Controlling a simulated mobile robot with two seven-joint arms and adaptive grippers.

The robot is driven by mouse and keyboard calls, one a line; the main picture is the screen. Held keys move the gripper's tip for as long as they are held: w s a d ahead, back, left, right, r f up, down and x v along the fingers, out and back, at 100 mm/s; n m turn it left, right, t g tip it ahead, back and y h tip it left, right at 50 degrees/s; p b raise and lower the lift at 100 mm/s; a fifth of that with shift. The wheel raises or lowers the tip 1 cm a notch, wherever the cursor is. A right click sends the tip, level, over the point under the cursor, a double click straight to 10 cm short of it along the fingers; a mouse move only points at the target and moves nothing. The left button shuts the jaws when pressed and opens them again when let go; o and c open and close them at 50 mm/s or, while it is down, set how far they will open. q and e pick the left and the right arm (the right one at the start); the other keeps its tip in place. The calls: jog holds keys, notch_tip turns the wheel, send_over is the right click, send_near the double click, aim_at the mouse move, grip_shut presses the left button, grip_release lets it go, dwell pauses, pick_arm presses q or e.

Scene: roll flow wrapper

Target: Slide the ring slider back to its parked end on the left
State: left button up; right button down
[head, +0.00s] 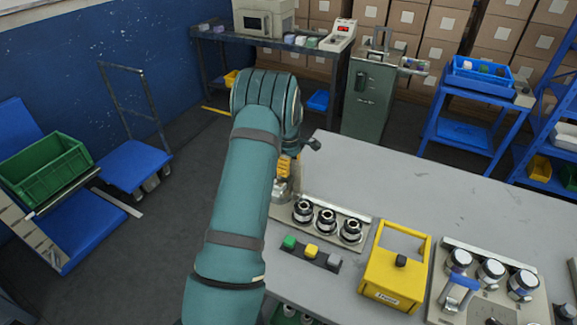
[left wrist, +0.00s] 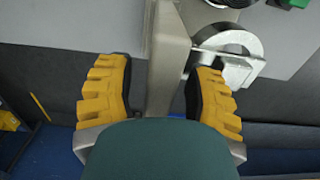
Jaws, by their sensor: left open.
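My left gripper (head: 287,168) is at the left end of the grey table in the head view, largely hidden behind my own arm. In the left wrist view my left gripper (left wrist: 161,72) is open, its yellow pads apart. A grey metal bar (left wrist: 168,45) stands between the pads, with gaps showing on both sides. Beside the bar is a shiny round metal part with a bracket (left wrist: 228,68), partly hidden by the right pad. I cannot tell for sure which part is the ring slider. In the head view a metal part (head: 283,190) shows just below the yellow finger.
Right of the gripper is a plate with three round black-and-silver units (head: 326,222). In front is a strip with green, yellow and grey buttons (head: 311,252). A yellow handled box (head: 394,275) and another fixture plate (head: 490,272) stand further right. The table's back is clear.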

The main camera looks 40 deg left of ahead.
pick_arm(q)
notch_tip(320, 180, up, 12)
jog(key=shift+a+f, duration=0.1)
dwell(0.8)
